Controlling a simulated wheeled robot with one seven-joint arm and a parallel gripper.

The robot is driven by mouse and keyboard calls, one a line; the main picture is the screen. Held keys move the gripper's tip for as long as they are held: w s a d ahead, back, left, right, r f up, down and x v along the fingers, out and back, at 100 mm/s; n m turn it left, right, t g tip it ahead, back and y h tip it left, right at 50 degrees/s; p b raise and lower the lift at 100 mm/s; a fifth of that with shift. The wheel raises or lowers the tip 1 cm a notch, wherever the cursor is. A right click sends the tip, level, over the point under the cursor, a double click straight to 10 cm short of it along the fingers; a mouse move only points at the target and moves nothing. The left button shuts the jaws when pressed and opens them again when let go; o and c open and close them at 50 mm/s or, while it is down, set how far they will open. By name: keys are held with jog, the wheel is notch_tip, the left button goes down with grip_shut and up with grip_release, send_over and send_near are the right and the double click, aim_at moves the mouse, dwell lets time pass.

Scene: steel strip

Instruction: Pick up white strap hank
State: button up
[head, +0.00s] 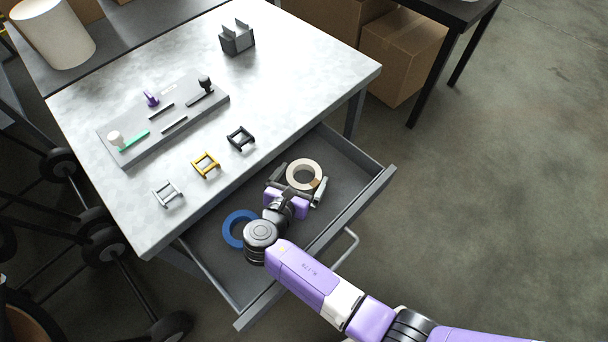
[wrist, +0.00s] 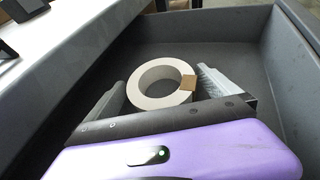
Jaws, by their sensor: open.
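The white strap hank (head: 316,167) is a white ring with a brown patch on one side. It lies in the open drawer under the steel table. The wrist view shows the whole hank (wrist: 143,86) just beyond and between my finger tips. My gripper (head: 297,186) is open over the drawer. Its two grey fingers (wrist: 162,86) stand to the left and right of the hank's near part. Nothing is held. I cannot tell whether either finger touches the hank.
A blue ring (head: 232,229) lies in the same drawer (head: 345,160), left of my gripper. The drawer walls surround the hank. The steel table (head: 300,62) stands above the drawer's back, with a grey board (head: 186,128) and several small frames on top. Cardboard boxes (head: 395,60) stand behind.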

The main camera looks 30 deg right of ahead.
jog(key=c, duration=1.4)
jog(key=shift+c, duration=0.2)
jog(key=shift+r, duration=0.15)
